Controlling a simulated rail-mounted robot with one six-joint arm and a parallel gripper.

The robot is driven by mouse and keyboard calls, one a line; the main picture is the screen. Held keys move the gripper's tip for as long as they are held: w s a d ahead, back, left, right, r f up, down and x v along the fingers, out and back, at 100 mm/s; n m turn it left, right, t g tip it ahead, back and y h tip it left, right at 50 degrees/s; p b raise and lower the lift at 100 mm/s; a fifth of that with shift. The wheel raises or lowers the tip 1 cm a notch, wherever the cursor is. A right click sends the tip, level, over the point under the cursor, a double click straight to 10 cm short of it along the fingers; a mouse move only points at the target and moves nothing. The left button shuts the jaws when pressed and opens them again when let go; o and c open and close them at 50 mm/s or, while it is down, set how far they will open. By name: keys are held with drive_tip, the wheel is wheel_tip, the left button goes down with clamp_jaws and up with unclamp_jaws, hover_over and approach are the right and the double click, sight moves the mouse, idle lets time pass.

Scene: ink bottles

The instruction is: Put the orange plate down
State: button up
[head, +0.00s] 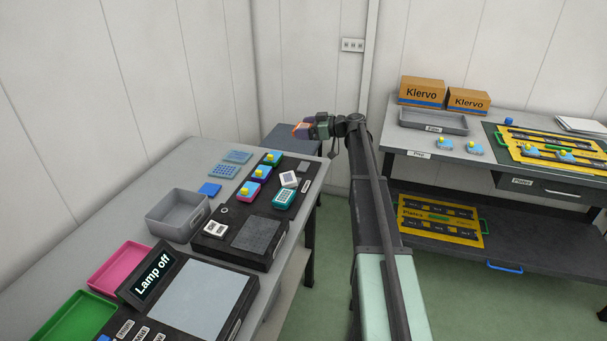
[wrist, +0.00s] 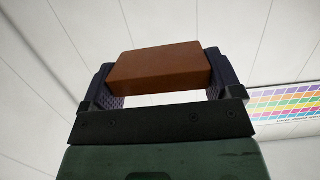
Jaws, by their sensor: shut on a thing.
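The orange plate (wrist: 158,68) is held between the two dark fingers of my gripper (wrist: 155,80) in the wrist view, with wall behind it. In the head view my gripper (head: 303,129) is shut on the plate (head: 299,130) at the far end of my arm. It is held up near the far right corner of the left bench, with a dark blue-grey surface behind and below it. The plate's far side is hidden.
The left bench holds a dark device with several coloured blocks (head: 262,172), a grey bin (head: 178,213), a pink tray (head: 120,266), a green tray (head: 75,318) and a "Lamp off" display (head: 153,276). The right bench has a grey tray (head: 433,122), boxes (head: 422,91) and yellow racks.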

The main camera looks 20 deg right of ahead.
sight(305, 168)
wheel_tip(305, 168, down, 15)
drive_tip(key=b, duration=1.2)
drive_tip(key=shift+r, duration=0.15)
drive_tip(key=shift+r+p, duration=0.3)
drive_tip(key=shift+f+b, duration=0.3)
drive_tip(key=o, duration=0.7)
drive_tip(key=shift+r, duration=0.1)
drive_tip(key=shift+o, duration=0.2)
drive_tip(key=p+v, duration=0.2)
drive_tip(key=v, duration=0.8)
drive_tip(key=shift+s+d+r, duration=0.15)
drive_tip(key=shift+s+d, duration=0.05)
drive_tip(key=shift+s, duration=0.1)
drive_tip(key=shift+c, duration=1.4)
